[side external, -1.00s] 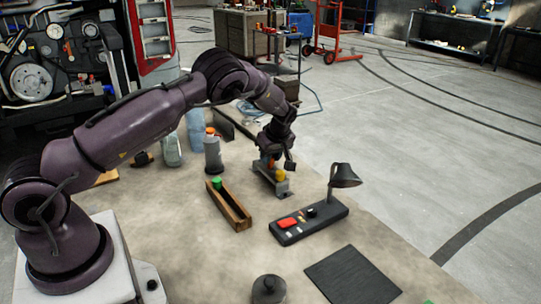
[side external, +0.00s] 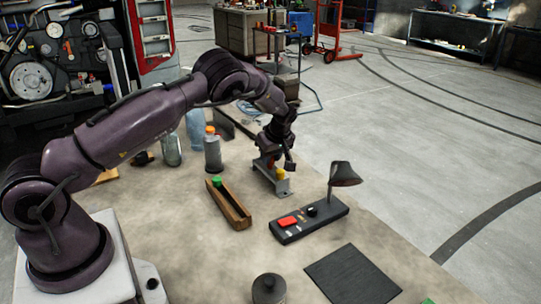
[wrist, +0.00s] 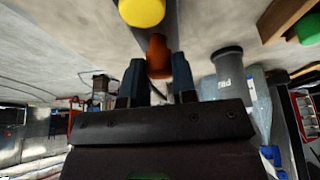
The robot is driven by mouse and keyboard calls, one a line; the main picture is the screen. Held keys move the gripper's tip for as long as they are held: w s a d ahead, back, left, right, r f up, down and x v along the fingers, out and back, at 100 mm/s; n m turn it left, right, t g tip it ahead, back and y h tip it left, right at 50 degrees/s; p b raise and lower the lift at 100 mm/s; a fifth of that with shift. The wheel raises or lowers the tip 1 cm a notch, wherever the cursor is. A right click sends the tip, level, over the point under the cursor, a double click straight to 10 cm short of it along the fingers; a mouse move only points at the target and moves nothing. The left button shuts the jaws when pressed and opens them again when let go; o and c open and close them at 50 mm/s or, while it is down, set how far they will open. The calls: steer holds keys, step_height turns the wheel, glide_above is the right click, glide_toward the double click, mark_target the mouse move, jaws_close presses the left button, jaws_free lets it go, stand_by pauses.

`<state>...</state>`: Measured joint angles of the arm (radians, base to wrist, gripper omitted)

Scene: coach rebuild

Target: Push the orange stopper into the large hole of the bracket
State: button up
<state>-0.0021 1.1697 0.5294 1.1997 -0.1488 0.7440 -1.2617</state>
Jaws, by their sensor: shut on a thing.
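The orange stopper (wrist: 158,56) is between the two blue fingers of my gripper (wrist: 159,78), which are shut on it. In the side view my gripper (side external: 267,163) is low over the far-left end of the grey bracket (side external: 283,188), and the orange stopper is hidden there. A yellow stopper (side external: 281,174) stands at the bracket's near end and also shows in the wrist view (wrist: 142,11). The large hole is hidden, so I cannot tell how deep the orange stopper sits in it.
A wooden trough (side external: 238,212) with a green piece (side external: 217,181) lies in front of the bracket. A black switch box (side external: 308,222) with a lamp (side external: 344,174) is at right. A grey bottle (side external: 212,155) stands left of my gripper. A dark mat (side external: 352,275) lies nearer.

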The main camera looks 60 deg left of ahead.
steer(key=shift+f, duration=0.5)
stand_by(0.4)
steer(key=o, duration=1.4)
steer(key=shift+o, duration=0.2)
steer(key=shift+r, duration=3.05)
steer(key=shift+c, duration=0.5)
